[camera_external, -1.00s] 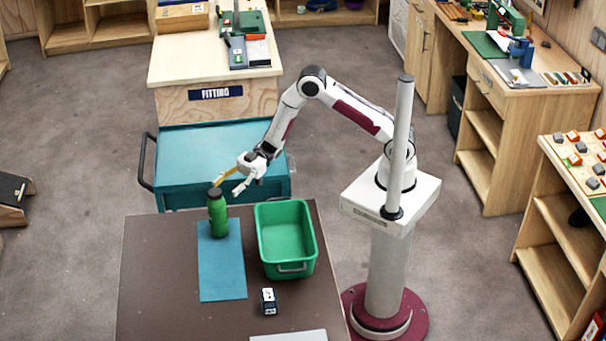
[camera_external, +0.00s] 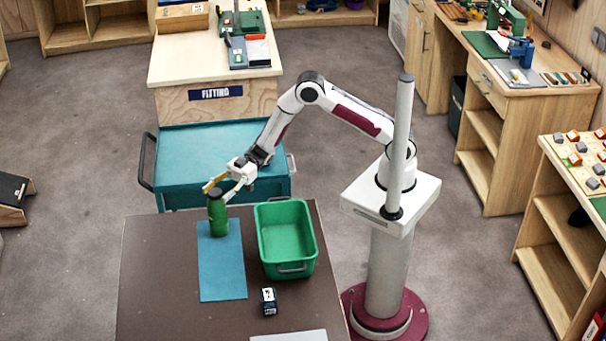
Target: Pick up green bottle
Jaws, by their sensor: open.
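The green bottle (camera_external: 218,219) stands upright with a dark cap at the far end of the blue mat (camera_external: 223,270) on the brown table. My gripper (camera_external: 216,191) is open at the top of the bottle. One finger looks yellow and lies on the left, behind the cap; the other is pale and lies to the right of the bottle's neck. The fingers seem to be on either side of the bottle's top. I cannot tell whether they touch it.
A green bin (camera_external: 285,240) stands to the right of the mat. A small dark box (camera_external: 269,301) lies in front of the bin. A teal cart (camera_external: 190,150) is behind the table. The left part of the brown table (camera_external: 155,270) is clear.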

